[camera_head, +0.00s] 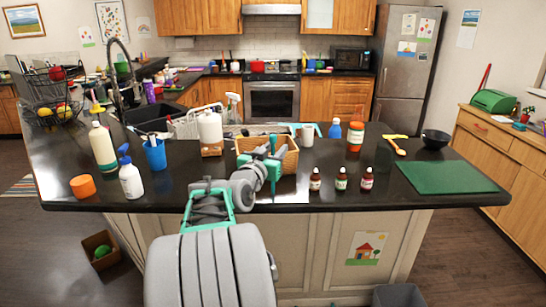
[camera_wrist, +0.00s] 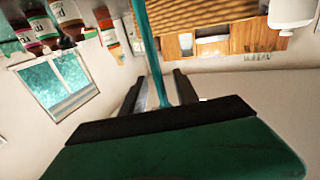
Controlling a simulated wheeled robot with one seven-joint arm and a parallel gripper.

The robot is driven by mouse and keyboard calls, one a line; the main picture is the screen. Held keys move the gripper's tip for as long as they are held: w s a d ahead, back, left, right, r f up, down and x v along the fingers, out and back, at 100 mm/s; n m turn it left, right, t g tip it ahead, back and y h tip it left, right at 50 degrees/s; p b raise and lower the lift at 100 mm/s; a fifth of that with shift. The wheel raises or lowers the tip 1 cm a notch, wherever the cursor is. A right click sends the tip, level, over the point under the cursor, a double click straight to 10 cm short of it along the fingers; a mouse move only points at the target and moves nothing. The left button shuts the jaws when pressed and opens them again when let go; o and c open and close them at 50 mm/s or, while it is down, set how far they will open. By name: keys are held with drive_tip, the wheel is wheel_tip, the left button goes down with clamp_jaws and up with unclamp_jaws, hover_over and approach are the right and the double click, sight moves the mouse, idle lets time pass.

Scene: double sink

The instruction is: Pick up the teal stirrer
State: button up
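The teal stirrer (camera_wrist: 153,45) shows in the wrist view as a thin rod running from the top edge down between the two fingers of my gripper (camera_wrist: 160,88). The fingers stand apart, with a gap visible beside the rod, so they do not look closed on it. In the head view, my gripper (camera_head: 268,160) is at the wicker basket (camera_head: 291,160) on the dark counter. A thin teal upright piece there, seemingly the stirrer (camera_head: 273,143), rises by the gripper.
Several small brown bottles (camera_head: 341,179) stand right of the basket near the counter's front edge. A white mug (camera_head: 307,135) is behind the basket, and a white pump bottle (camera_head: 210,130) is to its left. A green mat (camera_head: 446,177) lies at the right.

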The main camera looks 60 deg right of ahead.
drive_tip(key=shift+w+d, duration=0.15)
drive_tip(key=shift+d, duration=1)
drive_tip(key=shift+a, duration=0.1)
drive_tip(key=shift+c, duration=0.6)
clamp_jaws()
